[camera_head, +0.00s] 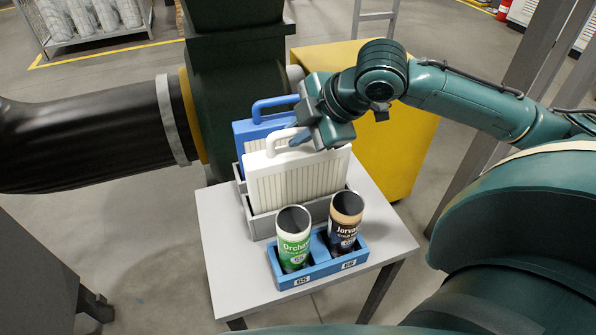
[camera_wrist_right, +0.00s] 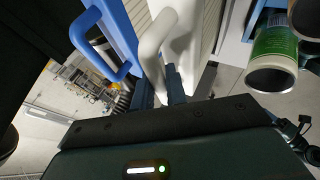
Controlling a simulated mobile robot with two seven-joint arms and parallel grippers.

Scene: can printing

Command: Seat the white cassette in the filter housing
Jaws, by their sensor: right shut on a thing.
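The white cassette (camera_head: 298,180), a pleated panel with a loop handle, stands upright at the grey rack (camera_head: 262,227) on the small table; its lower edge is hidden by the rack's front wall. My right gripper (camera_head: 299,138) comes in from the right and is shut on the white cassette's handle. In the right wrist view, the fingers (camera_wrist_right: 160,92) close around the white handle (camera_wrist_right: 157,45). The dark green filter housing (camera_head: 236,75) stands behind the table; I cannot see an opening in it. My left gripper is not in view.
A blue cassette (camera_head: 243,131) stands close behind the white one, its handle near my right gripper. A blue holder (camera_head: 318,268) with two printed cans is in front. A black duct (camera_head: 90,133) meets the housing from the left. A yellow cabinet (camera_head: 395,150) stands behind right.

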